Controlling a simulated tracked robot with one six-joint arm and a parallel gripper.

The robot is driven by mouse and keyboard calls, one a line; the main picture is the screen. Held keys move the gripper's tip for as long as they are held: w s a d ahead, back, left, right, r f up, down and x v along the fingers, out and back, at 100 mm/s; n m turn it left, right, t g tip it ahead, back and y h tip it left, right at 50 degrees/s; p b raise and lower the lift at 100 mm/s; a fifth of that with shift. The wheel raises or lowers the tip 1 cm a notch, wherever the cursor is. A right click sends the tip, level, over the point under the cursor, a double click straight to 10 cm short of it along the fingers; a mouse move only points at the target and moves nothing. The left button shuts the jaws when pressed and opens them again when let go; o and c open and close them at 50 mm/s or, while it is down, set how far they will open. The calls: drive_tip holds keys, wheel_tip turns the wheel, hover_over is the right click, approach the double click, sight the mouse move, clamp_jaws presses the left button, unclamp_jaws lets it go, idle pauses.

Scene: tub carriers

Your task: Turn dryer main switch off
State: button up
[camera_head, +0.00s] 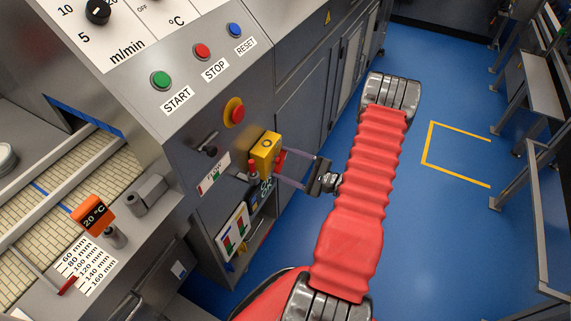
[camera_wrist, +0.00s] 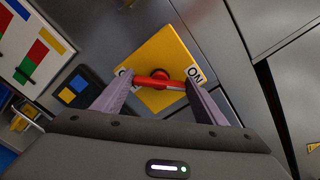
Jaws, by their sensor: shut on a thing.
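The dryer main switch is a yellow box (camera_head: 264,146) on the grey machine's side panel. It also fills the middle of the wrist view (camera_wrist: 165,50). Its red handle (camera_wrist: 160,76) lies across the yellow face, with one end by the "ON" label (camera_wrist: 196,75). A second label at the other end is mostly hidden by a finger. My gripper (camera_wrist: 158,88) is shut on the red handle, a finger at each end of it. In the head view my gripper (camera_head: 283,165) reaches the switch from the right, and the handle is partly hidden.
Above the switch are a red emergency button on yellow (camera_head: 235,112) and green, red and blue buttons marked START, STOP and RESET. A board with coloured bars (camera_head: 232,232) hangs below. Blue floor (camera_head: 440,250) is clear to the right, with metal racks beyond.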

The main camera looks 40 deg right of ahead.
drive_tip(key=m, duration=0.8)
drive_tip(key=shift+m, duration=0.3)
idle(0.5)
drive_tip(key=o, duration=1.1)
drive_tip(key=shift+d, duration=0.1)
drive_tip(key=shift+c, duration=0.2)
